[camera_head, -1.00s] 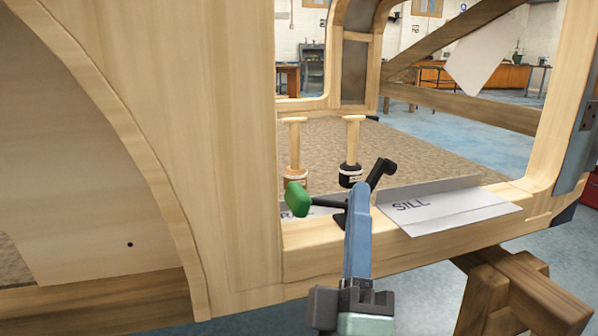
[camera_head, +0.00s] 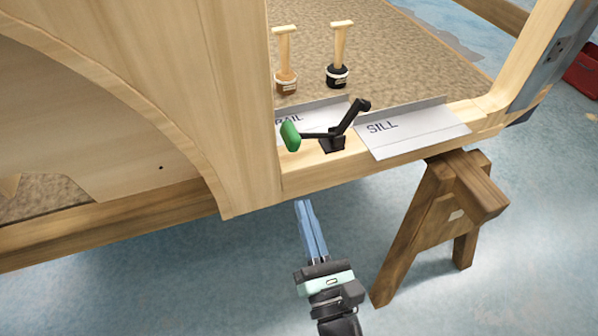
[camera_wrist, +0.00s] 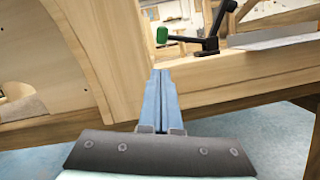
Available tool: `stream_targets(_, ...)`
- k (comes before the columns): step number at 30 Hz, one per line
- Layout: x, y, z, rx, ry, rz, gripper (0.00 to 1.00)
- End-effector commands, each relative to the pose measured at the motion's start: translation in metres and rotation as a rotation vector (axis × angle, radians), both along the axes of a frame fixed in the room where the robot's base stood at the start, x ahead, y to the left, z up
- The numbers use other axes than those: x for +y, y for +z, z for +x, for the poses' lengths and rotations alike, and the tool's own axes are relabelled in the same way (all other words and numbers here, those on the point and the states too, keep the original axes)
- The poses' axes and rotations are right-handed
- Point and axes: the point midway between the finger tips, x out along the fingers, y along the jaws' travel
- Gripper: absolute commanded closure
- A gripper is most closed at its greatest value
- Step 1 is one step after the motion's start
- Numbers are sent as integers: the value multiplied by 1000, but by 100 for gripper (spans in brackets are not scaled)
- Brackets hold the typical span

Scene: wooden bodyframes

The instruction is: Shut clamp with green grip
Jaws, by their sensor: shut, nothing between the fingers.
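The clamp (camera_head: 332,143) is black and sits on the wooden sill of the bodyframe. Its green grip (camera_head: 290,136) ends a black lever reaching left, and a second black arm tilts up to the right. In the wrist view the green grip (camera_wrist: 162,34) and the black clamp arm (camera_wrist: 211,30) stand beyond the fingertips. My gripper (camera_head: 303,204) is below and in front of the sill, apart from the clamp, with its blue fingers together and empty. The fingers also show in the wrist view (camera_wrist: 161,74).
Metal plates marked RAIL (camera_head: 320,106) and SILL (camera_head: 415,126) lie beside the clamp. A broad wooden panel (camera_head: 215,90) rises at left. A wooden trestle (camera_head: 440,215) supports the right side.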

Motion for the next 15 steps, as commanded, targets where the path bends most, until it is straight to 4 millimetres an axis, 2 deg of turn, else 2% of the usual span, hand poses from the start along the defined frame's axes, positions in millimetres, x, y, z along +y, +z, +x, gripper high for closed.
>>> stream_targets(9,13,15,53,-6,2,4,100)
stream_targets(15,19,21,79,-4,0,5,100)
